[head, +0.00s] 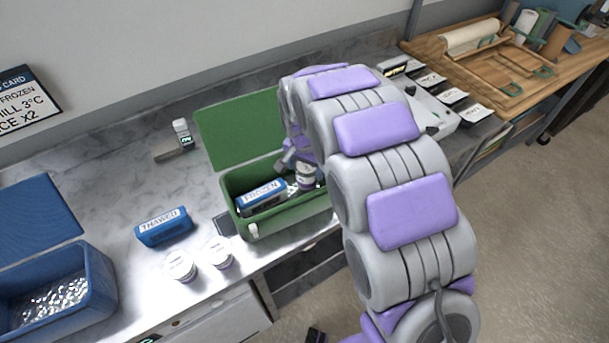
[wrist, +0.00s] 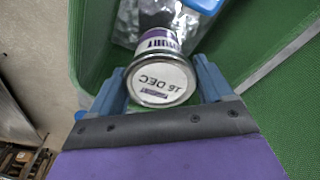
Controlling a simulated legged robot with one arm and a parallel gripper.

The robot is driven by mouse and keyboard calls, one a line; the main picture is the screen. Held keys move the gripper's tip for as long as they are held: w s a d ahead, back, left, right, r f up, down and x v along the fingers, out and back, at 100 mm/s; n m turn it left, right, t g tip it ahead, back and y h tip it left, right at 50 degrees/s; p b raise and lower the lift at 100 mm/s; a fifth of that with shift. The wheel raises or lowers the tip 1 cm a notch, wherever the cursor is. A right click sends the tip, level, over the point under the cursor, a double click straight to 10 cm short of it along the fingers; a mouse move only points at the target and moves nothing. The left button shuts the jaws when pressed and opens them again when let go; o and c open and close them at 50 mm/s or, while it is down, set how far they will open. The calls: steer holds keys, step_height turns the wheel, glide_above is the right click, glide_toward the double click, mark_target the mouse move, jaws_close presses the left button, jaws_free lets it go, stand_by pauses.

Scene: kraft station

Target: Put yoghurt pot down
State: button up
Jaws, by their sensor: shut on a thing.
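A yoghurt pot (head: 306,179) with a white lid and purple-and-white side is between the fingers of my gripper (head: 294,158). In the wrist view the pot (wrist: 162,82) shows its lid, marked with a date, and my gripper (wrist: 163,88) is shut on it. The pot is inside the green box (head: 291,223), near its right end; whether it touches the floor of the box is hidden. A blue pack marked FROZEN (head: 262,196) lies in the left part of the box, with silvery lining beside it.
Two white-lidded pots (head: 180,266) (head: 219,252) and a blue THAWED pack (head: 164,227) stand left of the green box. A blue box (head: 92,286) with silvery lining is at far left. The green lid (head: 240,128) lies behind the green box.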

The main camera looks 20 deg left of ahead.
step_height(320, 180, down, 4)
steer(key=shift+r+b, duration=0.2)
steer(key=shift+b, duration=0.1)
steer(key=shift+r, duration=0.1)
steer(key=o, duration=1)
steer(key=r, duration=0.4)
steer(key=s+r+p, duration=0.1)
steer(key=r, duration=0.3)
steer(key=r+p, duration=0.1)
steer(key=r, duration=0.3)
steer(key=shift+s+a, duration=0.1)
steer(key=shift+s, duration=0.1)
